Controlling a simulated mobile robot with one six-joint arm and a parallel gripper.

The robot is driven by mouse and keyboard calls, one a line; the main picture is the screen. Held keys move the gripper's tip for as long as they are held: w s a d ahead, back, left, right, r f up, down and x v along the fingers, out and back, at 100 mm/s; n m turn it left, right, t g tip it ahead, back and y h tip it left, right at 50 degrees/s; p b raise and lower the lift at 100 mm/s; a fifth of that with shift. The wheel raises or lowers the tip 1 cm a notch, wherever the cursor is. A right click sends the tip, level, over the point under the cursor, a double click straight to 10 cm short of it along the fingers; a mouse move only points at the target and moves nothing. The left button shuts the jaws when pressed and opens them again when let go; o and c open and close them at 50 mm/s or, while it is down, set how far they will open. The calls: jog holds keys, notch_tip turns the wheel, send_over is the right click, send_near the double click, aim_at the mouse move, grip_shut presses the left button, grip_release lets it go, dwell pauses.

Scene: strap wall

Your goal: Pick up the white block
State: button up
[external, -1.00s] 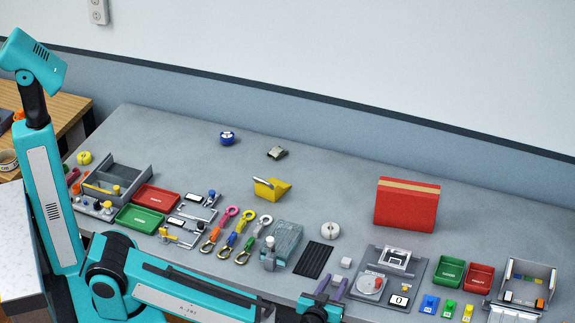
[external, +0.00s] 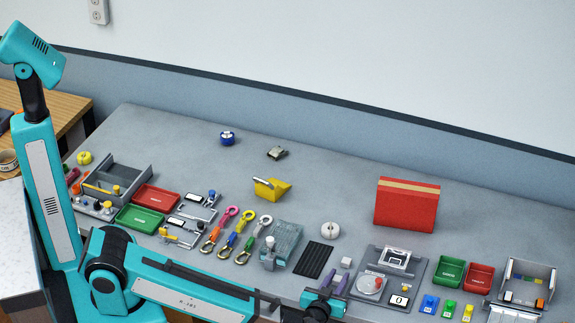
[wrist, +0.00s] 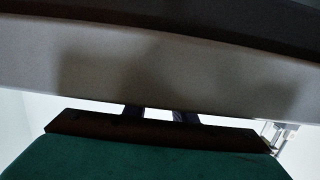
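The small white block (external: 346,262) sits on the grey table near its front edge, between the black ribbed mat and the grey station with a dial. My gripper (external: 334,281) is at the front edge of the table, just in front of the block and a little to its left in the external view. Its two purple fingers are apart with nothing visible between them. In the wrist view only short dark parts of the fingers (wrist: 160,115) show, with a gap between them. The block cannot be made out there.
The black ribbed mat (external: 314,260) lies left of the block. A white round roll (external: 330,230) stands behind it. The dial station (external: 388,275) is close on the right. A red box (external: 406,204) stands farther back. The back middle of the table is mostly clear.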

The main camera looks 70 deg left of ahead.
aim_at(337, 279)
grip_shut()
jog(key=shift+r, duration=0.2)
jog(key=shift+r+b, duration=1.6)
jog(key=shift+r, duration=1.8)
jog(key=shift+r+p, duration=1)
jog(key=shift+r, duration=0.4)
